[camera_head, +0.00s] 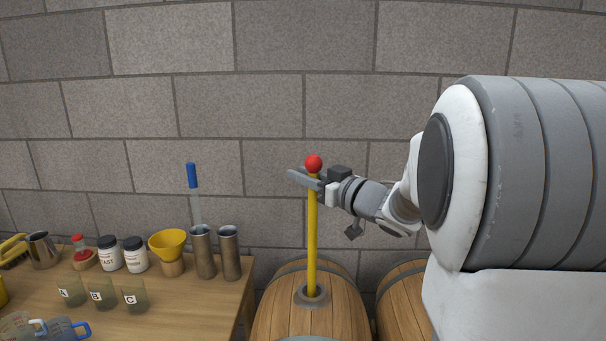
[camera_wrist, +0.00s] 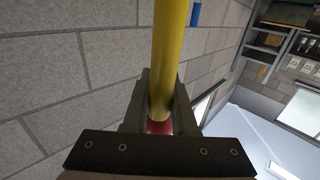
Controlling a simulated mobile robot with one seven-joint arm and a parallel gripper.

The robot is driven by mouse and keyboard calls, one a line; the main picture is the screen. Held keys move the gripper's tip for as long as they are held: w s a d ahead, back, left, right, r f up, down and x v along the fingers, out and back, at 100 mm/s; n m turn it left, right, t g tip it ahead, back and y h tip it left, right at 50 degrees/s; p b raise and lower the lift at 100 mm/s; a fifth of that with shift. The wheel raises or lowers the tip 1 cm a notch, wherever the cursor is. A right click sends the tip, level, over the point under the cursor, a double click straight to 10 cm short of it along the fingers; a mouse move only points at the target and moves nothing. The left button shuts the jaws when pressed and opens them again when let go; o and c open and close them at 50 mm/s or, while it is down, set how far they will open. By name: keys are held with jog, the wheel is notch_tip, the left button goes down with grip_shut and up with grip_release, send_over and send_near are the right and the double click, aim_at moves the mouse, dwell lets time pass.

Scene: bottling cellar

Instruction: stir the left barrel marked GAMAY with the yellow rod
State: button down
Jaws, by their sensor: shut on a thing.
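The yellow rod (camera_head: 312,235) with a red ball top (camera_head: 313,163) stands nearly upright. Its lower end goes into the round bung hole (camera_head: 312,295) on top of the left barrel (camera_head: 276,312), and the part inside is hidden. My gripper (camera_head: 311,181) is shut on the rod just below the red ball. In the wrist view the rod (camera_wrist: 171,50) runs between the jaws, with a bit of red at its near end. A second barrel (camera_head: 400,290) lies to the right, partly behind my arm. No GAMAY marking is visible on either barrel.
A wooden table (camera_head: 200,310) on the left holds a yellow funnel (camera_head: 168,243), two metal cylinders (camera_head: 203,252), one with a blue-handled tool (camera_head: 192,176), jars, lettered cups (camera_head: 134,295) and a metal jug (camera_head: 41,250). A block wall (camera_head: 300,40) stands behind.

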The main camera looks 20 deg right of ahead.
notch_tip(320, 180, down, 6)
jog(key=b, duration=0.4)
dwell(0.6)
jog(key=shift+f, duration=0.1)
notch_tip(320, 180, down, 7)
jog(key=b, duration=0.5)
dwell(0.9)
